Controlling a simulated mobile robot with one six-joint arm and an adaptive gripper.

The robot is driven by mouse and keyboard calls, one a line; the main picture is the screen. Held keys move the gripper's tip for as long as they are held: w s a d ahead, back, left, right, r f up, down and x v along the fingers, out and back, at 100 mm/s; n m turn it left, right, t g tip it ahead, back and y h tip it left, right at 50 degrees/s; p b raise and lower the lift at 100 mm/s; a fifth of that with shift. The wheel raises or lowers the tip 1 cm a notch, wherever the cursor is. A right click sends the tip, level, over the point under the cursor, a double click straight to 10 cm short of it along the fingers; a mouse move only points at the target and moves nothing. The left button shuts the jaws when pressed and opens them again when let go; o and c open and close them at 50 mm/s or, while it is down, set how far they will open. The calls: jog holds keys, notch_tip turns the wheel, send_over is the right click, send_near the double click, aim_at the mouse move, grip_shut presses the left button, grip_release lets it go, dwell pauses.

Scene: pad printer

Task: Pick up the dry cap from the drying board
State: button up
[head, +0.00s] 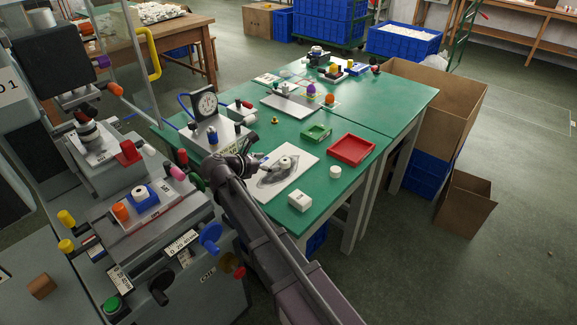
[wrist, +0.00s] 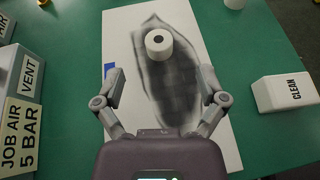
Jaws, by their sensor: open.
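A white round cap (wrist: 159,43) with a dark hole or spot in its top stands on the white board (wrist: 118,40), on a dark, leaf-shaped grey smudge. In the head view the cap (head: 285,163) sits near the middle of the board (head: 296,182) on the green table. My gripper (wrist: 161,73) is open and empty, its fingers spread wide. In the wrist view the cap lies beyond the fingertips, between their lines. In the head view my gripper (head: 260,163) is just left of the cap, partly hidden by my arm.
A white CLEAN block (wrist: 285,91) stands right of the board. Another white round piece (head: 335,172) stands nearby, before a red tray (head: 352,150) and a green tray (head: 316,133). A dial gauge (head: 206,104) and the VENT sign block (wrist: 30,77) stand on the left.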

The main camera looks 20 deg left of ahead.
aim_at(284, 160)
jog(key=shift+a, duration=0.35)
jog(key=shift+b+x, duration=0.45)
jog(key=shift+x, duration=0.7)
jog(key=shift+d, duration=0.1)
jog(key=shift+w+d+f+b, duration=0.3)
jog(key=shift+w+f+b, duration=0.15)
jog(key=b+x, duration=0.1)
jog(key=x, duration=0.1)
jog(key=shift+w+d+f, duration=0.2)
jog(key=shift+w+f, duration=0.05)
jog(key=shift+w+d+f, duration=0.1)
jog(key=shift+w+d, duration=0.15)
jog(key=shift+w, duration=0.2)
